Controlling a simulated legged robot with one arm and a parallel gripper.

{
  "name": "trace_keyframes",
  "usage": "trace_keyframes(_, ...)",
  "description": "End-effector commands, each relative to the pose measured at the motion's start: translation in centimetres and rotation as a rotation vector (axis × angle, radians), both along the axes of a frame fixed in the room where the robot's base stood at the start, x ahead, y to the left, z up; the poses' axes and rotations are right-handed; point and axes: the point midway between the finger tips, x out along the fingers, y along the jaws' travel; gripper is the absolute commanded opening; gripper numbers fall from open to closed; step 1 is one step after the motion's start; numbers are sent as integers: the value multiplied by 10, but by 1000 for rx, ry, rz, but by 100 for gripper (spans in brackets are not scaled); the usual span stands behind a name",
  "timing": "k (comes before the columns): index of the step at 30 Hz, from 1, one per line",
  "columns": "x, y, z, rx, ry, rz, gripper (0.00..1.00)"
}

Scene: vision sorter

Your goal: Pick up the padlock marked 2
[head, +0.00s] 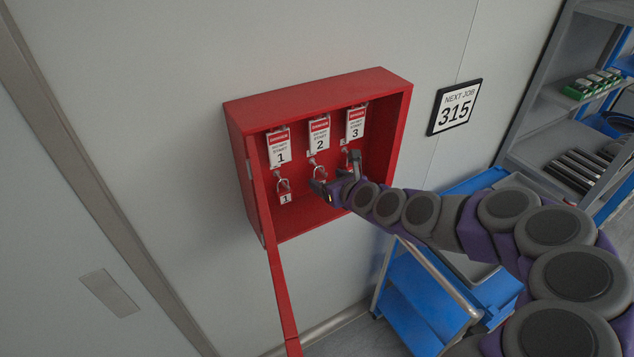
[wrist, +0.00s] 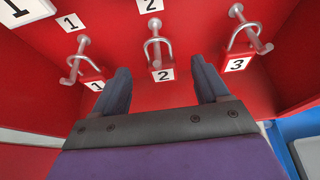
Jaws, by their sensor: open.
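The padlock marked 2 (wrist: 163,74) is a red body with a silver shackle, hanging from a peg in the red box. In the head view it shows in part (head: 319,172), with my gripper in front of its lower portion. My gripper (wrist: 160,67) is open and empty, one finger to the left of padlock 2 and one to its right. The fingers appear apart from it. In the head view my gripper (head: 338,172) reaches into the box from the right.
Padlock 1 (wrist: 93,78) hangs left of the fingers and padlock 3 (wrist: 237,63) right, both close. The red box (head: 310,88) has side walls and an open door (head: 282,300). A blue cart (head: 415,300) stands below right. A sign reads 315 (head: 455,107).

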Motion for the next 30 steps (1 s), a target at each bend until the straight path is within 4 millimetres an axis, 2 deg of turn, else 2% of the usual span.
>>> trace_keyframes(8, 10, 8, -5, 0, 0, 2, 74)
trace_keyframes(15, 32, 28, -20, -3, 2, 4, 74)
trace_keyframes(19, 42, 32, -22, 0, -1, 0, 74)
trace_keyframes(30, 45, 34, -24, 2, 0, 1, 73)
